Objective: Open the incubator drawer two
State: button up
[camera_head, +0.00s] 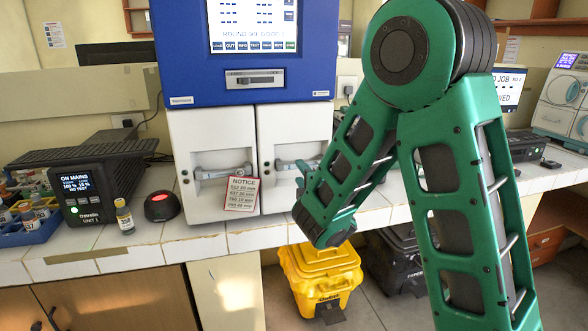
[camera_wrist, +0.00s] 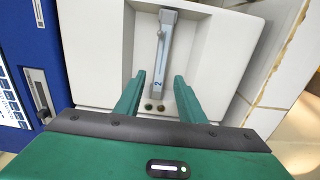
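The incubator (camera_head: 243,70) is a blue unit with two white drawers side by side below it, both looking closed. The right drawer (camera_head: 296,128) has a grey bar handle (camera_head: 285,164), partly hidden by my green arm. In the wrist view the drawer handle (camera_wrist: 161,60) bears a "2" and sits in a recess of the white drawer front (camera_wrist: 95,50). My gripper (camera_wrist: 159,76) has its two green fingers apart, one on each side of the handle's lower end, with gaps visible. In the head view my gripper (camera_head: 307,178) is at the right drawer's handle.
The left drawer (camera_head: 212,138) has its own handle, and a notice sheet (camera_head: 242,193) hangs between the drawers. A black device (camera_head: 98,188), a small bottle (camera_head: 124,216) and a red-lit button (camera_head: 160,205) stand left on the counter. A yellow bin (camera_head: 321,275) is below.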

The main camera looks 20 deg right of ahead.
aim_at(296, 167)
jog(key=shift+w, duration=3.3)
grip_shut()
